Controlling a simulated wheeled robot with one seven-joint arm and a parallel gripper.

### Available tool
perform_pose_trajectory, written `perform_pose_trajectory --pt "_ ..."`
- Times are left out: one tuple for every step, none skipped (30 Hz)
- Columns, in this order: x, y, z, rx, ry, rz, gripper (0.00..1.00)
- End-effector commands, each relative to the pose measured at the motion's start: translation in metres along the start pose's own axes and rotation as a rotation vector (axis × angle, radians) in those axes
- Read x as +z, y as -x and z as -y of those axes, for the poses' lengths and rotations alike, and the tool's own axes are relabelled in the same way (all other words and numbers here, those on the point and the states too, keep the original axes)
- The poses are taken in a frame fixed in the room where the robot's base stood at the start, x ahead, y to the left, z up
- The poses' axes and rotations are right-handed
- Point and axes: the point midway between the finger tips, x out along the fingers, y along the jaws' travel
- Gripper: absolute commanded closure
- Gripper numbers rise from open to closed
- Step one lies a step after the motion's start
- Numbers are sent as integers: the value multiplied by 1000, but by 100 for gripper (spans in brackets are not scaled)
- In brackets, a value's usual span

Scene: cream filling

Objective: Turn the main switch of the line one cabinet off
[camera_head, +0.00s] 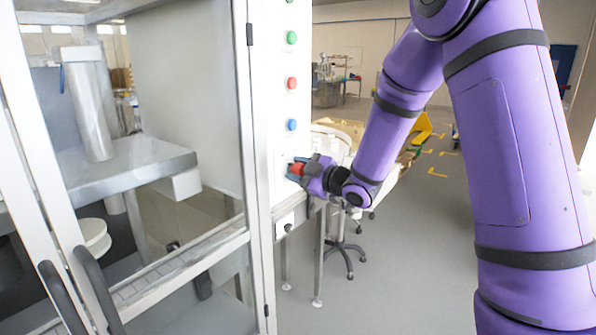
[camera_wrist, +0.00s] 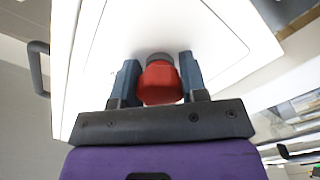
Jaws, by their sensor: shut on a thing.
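The main switch is a red knob (camera_head: 297,169) on the white front post of the cabinet (camera_head: 262,150), below a column of buttons. My gripper (camera_head: 296,172) is at the knob, coming from the right. In the wrist view the red knob (camera_wrist: 160,82) sits between the two blue-grey fingers of my gripper (camera_wrist: 159,80), which are shut on it. A dark round base shows behind the knob on the white panel (camera_wrist: 225,45). The knob's pointer or markings are hidden, so its turn position cannot be told.
Green (camera_head: 291,37), red (camera_head: 292,83) and blue (camera_head: 291,125) buttons sit above the switch. A small black knob (camera_head: 288,227) is below it. The cabinet's glazed doors with dark handles (camera_head: 98,290) are at left. A wheeled stool (camera_head: 340,255) stands behind my arm; grey floor is clear at front.

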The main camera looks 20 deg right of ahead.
Motion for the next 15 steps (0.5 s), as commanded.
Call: perform_pose_trajectory --pt "0 0 0 0 4 1 84" --pt "0 0 0 -1 5 1 84" --pt "0 0 0 -1 5 1 84" --pt "0 0 0 -1 6 1 84" --pt "0 0 0 -1 6 1 84" --pt "0 0 0 -1 5 1 84" --pt "0 0 0 -1 5 1 84" --pt "0 0 0 -1 5 1 84" --pt "0 0 0 -1 5 1 84" --pt "0 0 0 -1 5 1 84" --pt "0 0 0 -1 5 1 84" --pt "0 0 0 -1 5 1 56" --pt "0 0 0 -1 5 1 49" --pt "0 0 0 -1 5 1 42" --pt "0 0 0 -1 4 1 35"
